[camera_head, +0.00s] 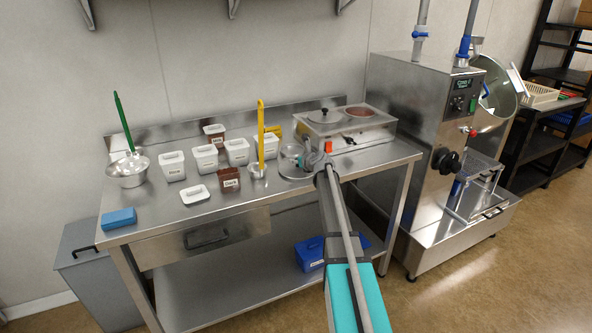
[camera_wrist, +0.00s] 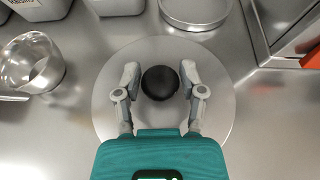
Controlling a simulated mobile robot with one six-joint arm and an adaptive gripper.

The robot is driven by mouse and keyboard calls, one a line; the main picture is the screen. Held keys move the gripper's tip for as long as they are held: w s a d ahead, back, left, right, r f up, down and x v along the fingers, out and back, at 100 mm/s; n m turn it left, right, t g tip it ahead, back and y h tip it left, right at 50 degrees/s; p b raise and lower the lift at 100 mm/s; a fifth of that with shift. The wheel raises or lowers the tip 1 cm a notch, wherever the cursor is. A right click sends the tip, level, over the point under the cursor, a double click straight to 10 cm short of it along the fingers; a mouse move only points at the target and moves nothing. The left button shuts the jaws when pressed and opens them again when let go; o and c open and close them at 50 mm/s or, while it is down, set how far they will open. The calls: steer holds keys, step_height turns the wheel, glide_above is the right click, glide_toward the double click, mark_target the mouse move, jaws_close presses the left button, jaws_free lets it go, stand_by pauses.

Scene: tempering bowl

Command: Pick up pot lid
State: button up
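The pot lid (camera_wrist: 115,105) is a round, flat metal disc with a black knob (camera_wrist: 160,83) in its middle, lying on the steel table. In the head view my gripper and wrist partly hide the lid (camera_head: 293,172). My gripper (camera_wrist: 160,75) is over the lid, with one finger on each side of the knob. The fingers are open, with narrow gaps showing between them and the knob. In the head view my gripper (camera_head: 316,160) is low over the table, in front of the warmer.
A two-well warmer (camera_head: 348,133) stands behind the lid, with another knobbed lid (camera_head: 323,116) on its left well. A round metal dish (camera_wrist: 195,12) is just behind the lid. A small metal cup (camera_wrist: 34,62) and labelled tubs (camera_head: 237,150) are to the left.

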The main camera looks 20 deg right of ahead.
jaws_close()
steer(key=shift+r, duration=0.1)
step_height(320, 180, up, 3)
steer(key=p, duration=0.3)
steer(key=s+d+r+p, duration=0.9)
steer(key=s+p, duration=0.1)
steer(key=shift+d+r, duration=0.4)
stand_by(0.9)
